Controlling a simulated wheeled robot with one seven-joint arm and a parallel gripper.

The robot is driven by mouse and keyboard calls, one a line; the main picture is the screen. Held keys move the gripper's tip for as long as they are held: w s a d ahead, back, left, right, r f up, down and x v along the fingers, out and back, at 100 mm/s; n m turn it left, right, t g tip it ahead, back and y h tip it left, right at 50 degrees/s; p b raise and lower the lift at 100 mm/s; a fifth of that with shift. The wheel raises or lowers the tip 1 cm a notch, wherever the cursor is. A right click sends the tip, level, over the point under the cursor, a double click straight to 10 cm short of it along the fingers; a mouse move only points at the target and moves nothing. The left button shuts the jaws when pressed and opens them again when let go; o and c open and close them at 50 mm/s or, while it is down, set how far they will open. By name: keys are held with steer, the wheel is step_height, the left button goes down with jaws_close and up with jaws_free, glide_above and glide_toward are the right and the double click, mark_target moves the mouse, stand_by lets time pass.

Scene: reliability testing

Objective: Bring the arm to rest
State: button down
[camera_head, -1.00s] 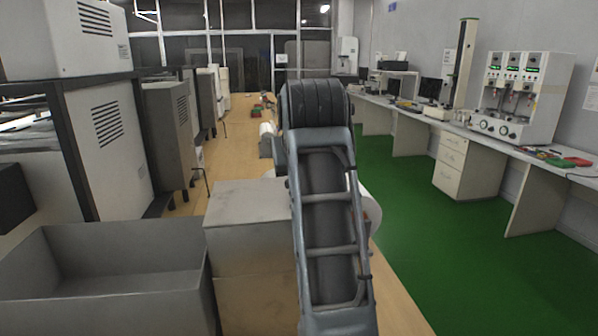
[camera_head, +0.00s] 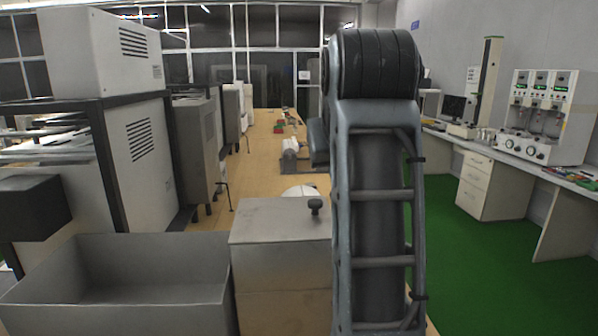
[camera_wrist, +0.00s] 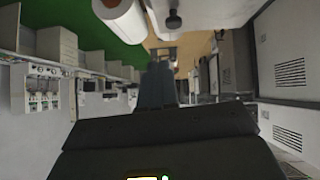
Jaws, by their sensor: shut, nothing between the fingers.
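My arm (camera_head: 378,200) stands upright in the right half of the head view, its bent joint at the top near the upper edge. My gripper is hidden behind the arm in the head view. In the wrist view my gripper (camera_wrist: 159,72) shows as two grey fingers side by side, shut with nothing between them. The fingers are in the air and touch nothing that I can see.
A grey metal box with a black knob (camera_head: 315,207) stands just left of my arm. An open grey bin (camera_head: 140,290) is at the front left, below large white machines (camera_head: 140,150). Green floor (camera_head: 480,265) is clear at right, before a bench with instruments (camera_head: 545,115).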

steer(key=s+d+f+n+t+h, duration=0.1)
steer(key=s+d+f, duration=0.15)
steer(key=f, duration=0.65)
steer(key=s+d+f, duration=0.1)
steer(key=d+f, duration=0.2)
steer(key=f, duration=0.6)
steer(key=s+d+f+n+t+y, duration=0.15)
steer(key=s+d+f, duration=0.25)
steer(key=s+f, duration=0.75)
steer(key=s+d+f+t, duration=0.1)
steer(key=s+f, duration=0.1)
steer(key=s, duration=0.7)
steer(key=s+d+f, duration=0.1)
steer(key=s, duration=0.8)
steer(key=s+r+m, duration=0.1)
steer(key=s+r, duration=0.2)
steer(key=s, duration=0.5)
steer(key=s+r+m+t, duration=0.1)
steer(key=s+r+m, duration=0.1)
steer(key=s, duration=0.5)
steer(key=shift+s+a+r, duration=0.25)
steer(key=shift+s+r, duration=0.15)
steer(key=shift+r, duration=0.5)
steer(key=shift+t, duration=0.25)
